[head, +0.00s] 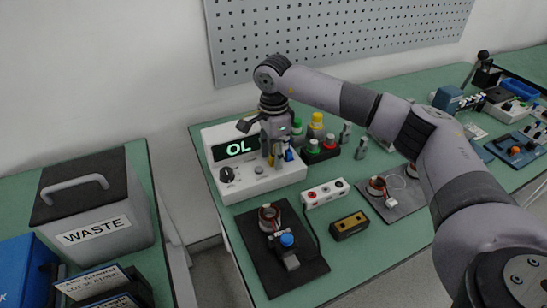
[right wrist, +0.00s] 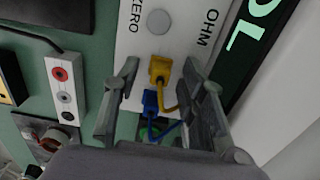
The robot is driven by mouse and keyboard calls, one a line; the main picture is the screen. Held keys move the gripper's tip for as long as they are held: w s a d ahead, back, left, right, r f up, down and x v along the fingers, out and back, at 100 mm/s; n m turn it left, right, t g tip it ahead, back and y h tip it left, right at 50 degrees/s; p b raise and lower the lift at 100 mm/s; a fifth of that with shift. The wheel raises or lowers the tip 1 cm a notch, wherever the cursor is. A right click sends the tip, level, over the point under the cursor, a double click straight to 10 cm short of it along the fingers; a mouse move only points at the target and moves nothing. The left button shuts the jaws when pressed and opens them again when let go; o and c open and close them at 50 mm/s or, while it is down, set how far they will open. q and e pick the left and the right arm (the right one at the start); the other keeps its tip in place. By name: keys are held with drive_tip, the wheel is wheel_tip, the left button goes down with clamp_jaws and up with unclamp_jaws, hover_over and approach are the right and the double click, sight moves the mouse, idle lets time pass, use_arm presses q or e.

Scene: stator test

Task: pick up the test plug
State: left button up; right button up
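A white meter (head: 255,178) reading "OL" stands at the left end of the green bench. A yellow plug (right wrist: 160,69) and a blue plug (right wrist: 151,101) with cords sit at its front panel, below the grey button; I cannot tell which is the test plug. My right gripper (head: 272,140) is over the meter, pointing down. In the right wrist view, its fingers (right wrist: 160,75) are apart, one on each side of the yellow plug, with no visible contact. The blue plug is also between them, nearer the palm. My left gripper is out of view.
A socket strip (head: 325,193), a black mat with a stator fixture (head: 272,258) and a brass-topped block (head: 349,225) lie in front of the meter. Coloured-cap bottles (head: 316,127) stand close right of my gripper. A waste bin (head: 95,215) is on the left bench.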

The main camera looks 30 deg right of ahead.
sight(273, 154)
drive_tip(key=shift+f, duration=0.15)
clamp_jaws()
idle(0.4)
wheel_tip(273, 154, up, 20)
idle(0.6)
